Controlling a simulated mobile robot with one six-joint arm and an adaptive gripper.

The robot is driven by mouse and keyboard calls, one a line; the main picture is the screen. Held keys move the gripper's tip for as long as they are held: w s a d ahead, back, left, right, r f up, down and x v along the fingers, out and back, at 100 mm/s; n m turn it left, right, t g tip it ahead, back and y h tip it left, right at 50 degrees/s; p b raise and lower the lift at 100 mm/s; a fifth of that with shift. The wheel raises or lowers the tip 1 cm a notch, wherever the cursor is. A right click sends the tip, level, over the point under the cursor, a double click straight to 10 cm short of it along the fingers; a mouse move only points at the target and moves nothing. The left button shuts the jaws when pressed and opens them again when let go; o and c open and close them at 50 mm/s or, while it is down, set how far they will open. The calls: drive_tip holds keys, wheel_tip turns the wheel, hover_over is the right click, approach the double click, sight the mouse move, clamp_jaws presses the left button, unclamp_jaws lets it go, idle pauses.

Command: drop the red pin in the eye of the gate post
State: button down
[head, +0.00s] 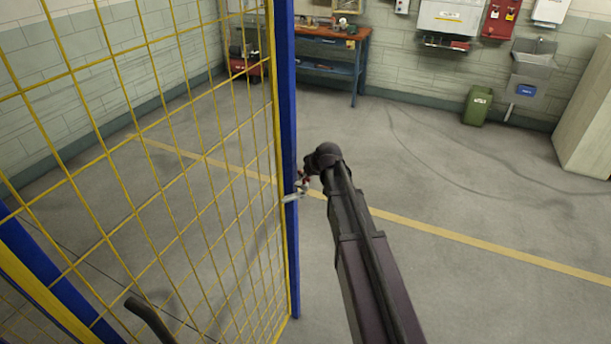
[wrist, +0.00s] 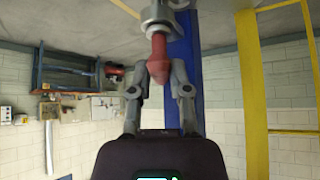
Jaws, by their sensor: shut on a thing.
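The red pin (wrist: 158,62) is between the fingers of my gripper (wrist: 158,88) in the wrist view, and my gripper is shut on it. The pin's far end meets or overlaps a grey metal eye (wrist: 157,14) at the top of that view. I cannot tell whether the end is inside the eye. The blue gate post (head: 287,140) stands upright in the head view, with the light grey eye fitting (head: 292,198) on it. A small patch of the red pin (head: 304,178) shows just above the fitting, beside the post. My arm hides most of the gripper there.
Yellow mesh (head: 190,150) fills the left of the head view, joined to the post. A workbench (head: 335,60) and a green bin (head: 477,106) stand at the back wall. The floor right of my arm is clear.

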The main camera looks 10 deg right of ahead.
drive_tip(key=c, duration=0.5)
unclamp_jaws()
wheel_tip(320, 180, up, 13)
drive_tip(key=p, duration=1.3)
drive_tip(key=shift+f, duration=0.15)
idle(0.7)
drive_tip(key=s+f+m+g+h+b, duration=0.1)
drive_tip(key=s+f+b, duration=0.3)
drive_tip(key=s, duration=0.5)
drive_tip(key=s+f+m+g+h+b, duration=0.1)
drive_tip(key=s+f+m+g+b, duration=0.1)
drive_tip(key=s+f, duration=0.5)
drive_tip(key=s+f+m+g+h+b, duration=0.1)
drive_tip(key=s+f+g+b, duration=0.2)
drive_tip(key=s, duration=0.9)
wheel_tip(320, 180, down, 2)
drive_tip(key=b, duration=0.3)
drive_tip(key=shift+s+a+f+m+g+b, duration=0.2)
drive_tip(key=shift+a+m+g+b, duration=0.1)
drive_tip(key=shift+m+g+b, duration=0.1)
